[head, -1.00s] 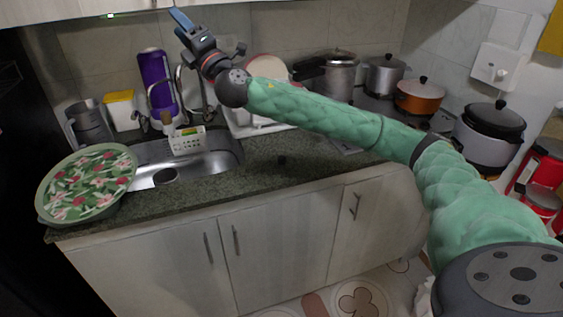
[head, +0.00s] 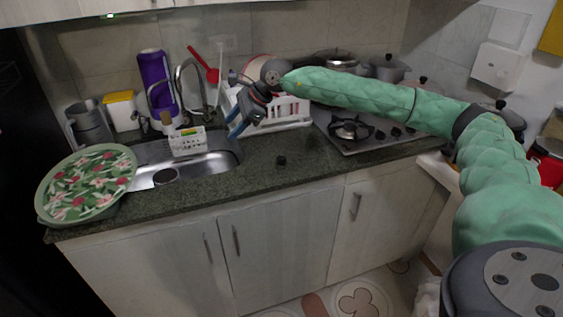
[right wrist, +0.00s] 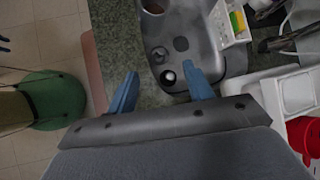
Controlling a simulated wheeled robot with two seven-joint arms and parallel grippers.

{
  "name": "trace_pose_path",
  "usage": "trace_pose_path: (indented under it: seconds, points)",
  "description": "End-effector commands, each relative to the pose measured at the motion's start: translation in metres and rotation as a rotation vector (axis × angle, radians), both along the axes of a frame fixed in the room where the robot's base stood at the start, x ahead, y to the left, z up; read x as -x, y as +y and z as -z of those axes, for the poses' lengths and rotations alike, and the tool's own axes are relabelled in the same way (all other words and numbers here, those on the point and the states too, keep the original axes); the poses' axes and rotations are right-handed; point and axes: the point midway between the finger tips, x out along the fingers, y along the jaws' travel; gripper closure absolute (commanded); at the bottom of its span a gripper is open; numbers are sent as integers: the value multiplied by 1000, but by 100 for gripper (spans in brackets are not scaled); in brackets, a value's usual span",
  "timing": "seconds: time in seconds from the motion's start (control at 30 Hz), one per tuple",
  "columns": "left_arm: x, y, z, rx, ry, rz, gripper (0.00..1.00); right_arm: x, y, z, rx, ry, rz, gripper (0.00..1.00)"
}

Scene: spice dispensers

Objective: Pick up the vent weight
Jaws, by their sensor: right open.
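My right gripper (head: 235,124) is open and empty. It hangs above the counter by the sink's right end, up and left of the dark piece, with its blue fingers pointing down and left. In the right wrist view the two blue fingers (right wrist: 162,90) stand wide apart, over the counter edge and sink. My left gripper is not in view.
The steel sink (head: 215,160) with a white caddy (head: 188,143) lies to the left. A dish rack (head: 292,112) stands behind the gripper, and a gas stove (head: 350,130) is at right. The counter around the dark piece is clear.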

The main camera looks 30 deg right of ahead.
Motion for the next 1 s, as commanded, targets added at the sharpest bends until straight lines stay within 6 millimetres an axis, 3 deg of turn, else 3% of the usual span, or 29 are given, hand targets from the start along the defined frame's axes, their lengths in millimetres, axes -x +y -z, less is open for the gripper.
trace_pose_path:
  seconds: [0.1,0.2,0.4,0.63,1.0]
  points:
    - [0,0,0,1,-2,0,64,14,-37,29,211,76,-65,49]
    - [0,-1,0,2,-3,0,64,28,-66,46,371,148,-128,49]
    - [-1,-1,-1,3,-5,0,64,53,-105,58,581,267,-245,49]
    - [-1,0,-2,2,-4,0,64,63,-118,62,647,315,-306,49]
    - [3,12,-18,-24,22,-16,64,63,-120,92,645,315,-304,49]
